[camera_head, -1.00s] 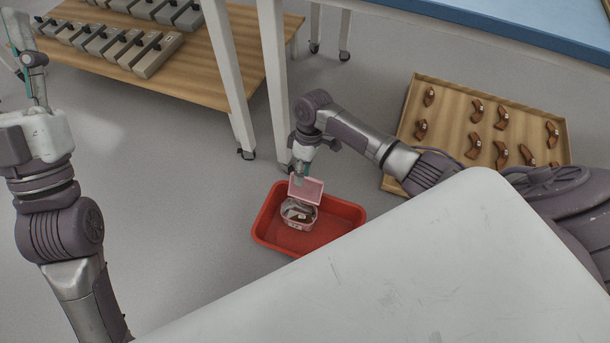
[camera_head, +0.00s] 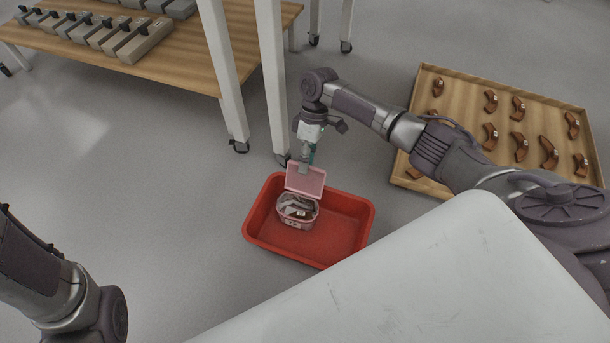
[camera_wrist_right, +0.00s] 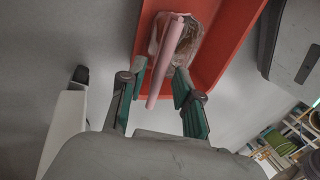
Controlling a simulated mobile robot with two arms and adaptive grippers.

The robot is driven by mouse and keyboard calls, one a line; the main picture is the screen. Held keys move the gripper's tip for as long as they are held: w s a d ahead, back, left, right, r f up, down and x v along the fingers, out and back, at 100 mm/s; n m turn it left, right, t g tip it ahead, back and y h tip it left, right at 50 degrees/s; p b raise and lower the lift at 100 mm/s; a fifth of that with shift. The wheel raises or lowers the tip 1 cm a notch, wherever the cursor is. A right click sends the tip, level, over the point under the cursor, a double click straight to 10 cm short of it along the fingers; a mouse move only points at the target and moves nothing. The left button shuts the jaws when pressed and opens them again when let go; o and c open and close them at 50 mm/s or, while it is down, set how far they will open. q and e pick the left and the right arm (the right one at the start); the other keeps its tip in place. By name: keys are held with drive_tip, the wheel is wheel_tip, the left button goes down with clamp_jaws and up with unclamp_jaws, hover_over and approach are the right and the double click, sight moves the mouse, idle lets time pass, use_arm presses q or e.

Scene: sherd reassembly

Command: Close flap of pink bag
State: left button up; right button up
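The pink bag (camera_head: 297,222) is a small clear-sided container with a pink flap (camera_head: 305,180) standing up, open. It sits in the left part of a red tray (camera_head: 345,241), with grey and brown pieces inside. My right gripper (camera_head: 303,168) is at the top of the flap. In the right wrist view, the flap (camera_wrist_right: 166,62) shows edge-on as a pink strip between my right gripper's green fingers (camera_wrist_right: 160,82). The fingers are apart, with gaps beside the flap. The left gripper is out of view; only part of my left arm shows.
A wooden tray (camera_head: 462,84) with several brown sherds lies on the floor at right. A wooden shelf (camera_head: 150,75) with grey blocks and white table legs (camera_head: 270,75) stand behind the red tray. A white surface (camera_head: 420,285) fills the front. Floor left of the tray is clear.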

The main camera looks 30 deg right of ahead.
sight(305, 180)
drive_tip(key=shift+b+x, duration=0.55)
drive_tip(key=shift+x, duration=0.85)
drive_tip(key=shift+c, duration=0.3)
clamp_jaws()
